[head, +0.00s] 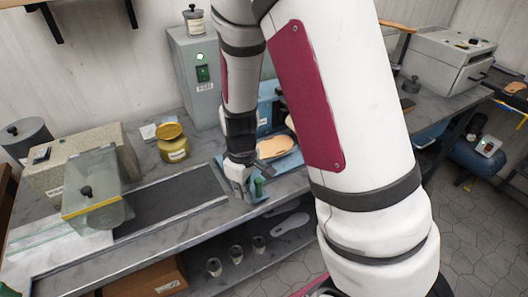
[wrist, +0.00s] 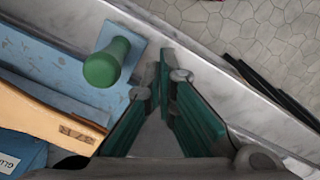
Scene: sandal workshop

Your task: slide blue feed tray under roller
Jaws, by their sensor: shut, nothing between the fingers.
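The blue feed tray (wrist: 62,72) lies on the grey bench, with a green knob handle (wrist: 108,62) standing at its front end. A tan sandal sole (wrist: 40,118) lies on the tray. In the head view, the sole (head: 276,147) and green knob (head: 259,186) show beside my gripper (head: 241,190). In the wrist view, my gripper (wrist: 168,72) is shut and empty, its fingertips together just right of the knob and apart from it. A blue machine (head: 265,118) stands behind the sole, mostly hidden by my arm. I cannot make out the roller.
A yellow jar (head: 173,150) and a clear-covered box (head: 92,200) are at left. The bench's front edge (wrist: 225,95) runs close by.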

